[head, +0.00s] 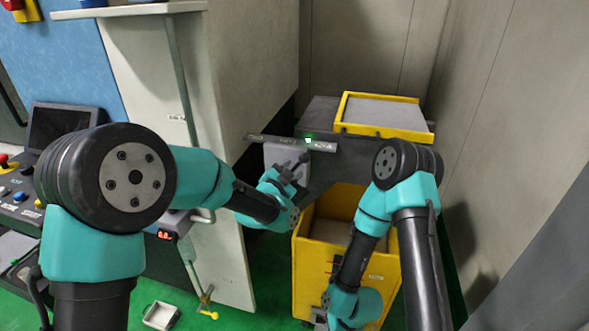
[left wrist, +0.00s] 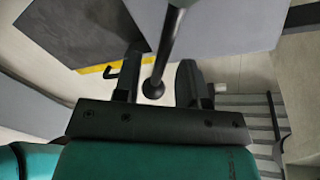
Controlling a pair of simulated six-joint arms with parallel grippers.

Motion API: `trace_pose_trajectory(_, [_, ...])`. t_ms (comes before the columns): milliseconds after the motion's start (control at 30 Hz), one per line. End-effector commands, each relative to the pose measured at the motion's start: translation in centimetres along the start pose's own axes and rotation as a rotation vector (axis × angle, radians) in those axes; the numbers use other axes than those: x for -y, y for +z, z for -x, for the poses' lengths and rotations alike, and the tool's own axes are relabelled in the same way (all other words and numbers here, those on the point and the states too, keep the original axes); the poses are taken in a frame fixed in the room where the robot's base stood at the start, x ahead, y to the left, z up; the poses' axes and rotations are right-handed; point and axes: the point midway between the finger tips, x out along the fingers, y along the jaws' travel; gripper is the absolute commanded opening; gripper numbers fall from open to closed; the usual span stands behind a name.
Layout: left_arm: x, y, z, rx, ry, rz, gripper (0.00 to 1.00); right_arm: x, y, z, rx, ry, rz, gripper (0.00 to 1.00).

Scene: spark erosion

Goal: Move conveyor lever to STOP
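The conveyor lever (left wrist: 168,52) is a dark rod ending in a round black knob (left wrist: 153,88) in the left wrist view. My left gripper (left wrist: 156,80) is open, with one finger on each side of the knob and gaps visible on both sides. In the head view my left gripper (head: 291,168) is at the front of the grey lever box (head: 277,154), where the lever is hard to make out. A label strip (head: 262,138) with a lit green lamp (head: 308,140) runs above the box. My right gripper (head: 320,314) hangs low by the yellow bin; its fingers are unclear.
A yellow-rimmed tray (head: 385,113) sits on the dark conveyor (head: 318,112) behind the box. A yellow bin (head: 311,262) stands below. A pale machine cabinet (head: 245,75) is close on the left, and a grey wall (head: 478,120) bounds the right.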

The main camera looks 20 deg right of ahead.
Motion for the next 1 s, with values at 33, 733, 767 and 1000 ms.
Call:
trace_pose_trajectory(33, [0.0, 0.0, -0.7, -0.001, -0.001, 0.000, 0.38, 0.0, 0.0, 0.0, 0.000, 0.000, 0.000, 0.38])
trace_pose_trajectory(733, [0.0, 0.0, -2.0, 0.000, 0.000, 0.000, 0.18, 0.0, 0.0, 0.0, 0.000, 0.000, 0.000, 0.38])
trace_pose_trajectory(767, [0.0, 0.0, -2.0, 0.000, 0.000, 0.000, 0.15, 0.0, 0.0, 0.0, 0.000, 0.000, 0.000, 0.38])
trace_pose_trajectory(1000, [0.0, 0.0, -2.0, 0.000, 0.000, 0.000, 0.00, 0.0, 0.0, 0.0, 0.000, 0.000, 0.000, 0.38])
